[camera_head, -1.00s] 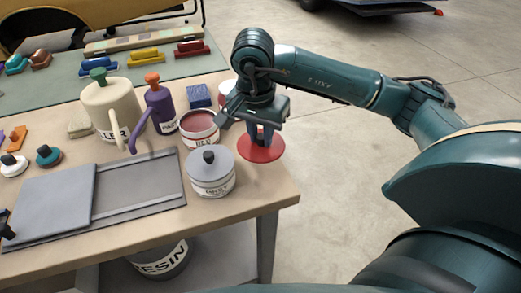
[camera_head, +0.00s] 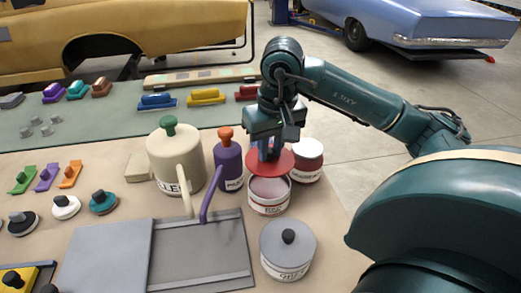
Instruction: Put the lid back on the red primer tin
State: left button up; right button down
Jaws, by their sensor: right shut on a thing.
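The open red primer tin (camera_head: 269,207) stands upright on the table, with a white label band and its pinkish inside showing. My right gripper (camera_head: 269,150) is shut on the red lid (camera_head: 284,165), apparently by its knob, which the fingers hide. The lid is roughly level above the back part of the tin. It overlaps the far rim in the picture, while the front of the opening stays uncovered. I cannot tell how large the gap is between lid and rim. My left gripper is not in view.
A purple spouted can (camera_head: 228,163), a cream can (camera_head: 174,150) and a grey tray (camera_head: 200,262) are to the left. The table's right edge is near.

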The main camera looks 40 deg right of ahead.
aim_at(272, 163)
jog(key=shift+s+f+b, duration=0.1)
jog(key=shift+f+b, duration=0.75)
jog(key=shift+f, duration=0.35)
notch_tip(272, 163, down, 4)
jog(key=b, duration=0.3)
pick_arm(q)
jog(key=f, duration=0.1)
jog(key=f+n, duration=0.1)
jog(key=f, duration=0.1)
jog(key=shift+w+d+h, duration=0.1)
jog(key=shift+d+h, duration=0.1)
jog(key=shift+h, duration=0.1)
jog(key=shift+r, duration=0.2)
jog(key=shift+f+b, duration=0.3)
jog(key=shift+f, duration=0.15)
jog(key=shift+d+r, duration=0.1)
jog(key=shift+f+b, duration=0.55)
pick_arm(e)
jog(key=shift+f, duration=0.15)
dwell(0.4)
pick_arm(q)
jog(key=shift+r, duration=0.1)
pick_arm(e)
jog(key=c, duration=1.2)
grip_release()
